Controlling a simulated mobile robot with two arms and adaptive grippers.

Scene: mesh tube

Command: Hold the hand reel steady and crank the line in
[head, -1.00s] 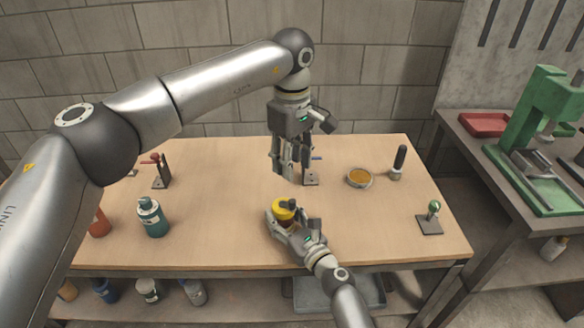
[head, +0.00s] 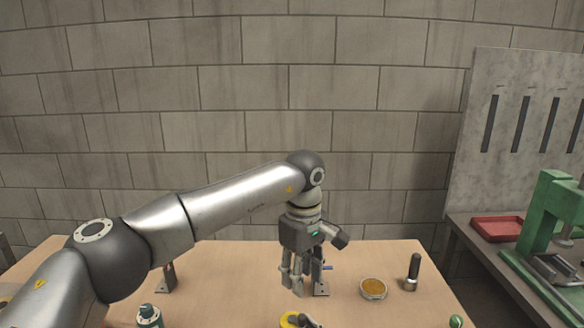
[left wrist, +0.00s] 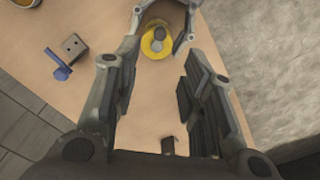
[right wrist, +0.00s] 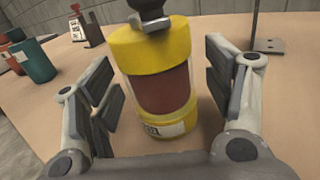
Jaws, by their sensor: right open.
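The hand reel (right wrist: 165,90) stands upright on the bench, with yellow ends, a red-brown drum and a dark crank piece (right wrist: 148,8) on top. Only its yellow top (head: 290,320) shows at the bottom of the head view; it also shows in the left wrist view (left wrist: 156,42). My right gripper (right wrist: 160,75) is open, its fingers on either side of the reel with gaps showing. My left gripper (head: 296,284) points down above the bench, beyond the reel in the head view. Its fingers (left wrist: 152,75) are apart and empty, with bare wood between them.
A small bracket with a blue peg (left wrist: 62,70) stands close to my left gripper. A round amber dish (head: 373,288) and a dark-handled tool (head: 413,270) are to the right. A block wall (head: 300,110) rises behind.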

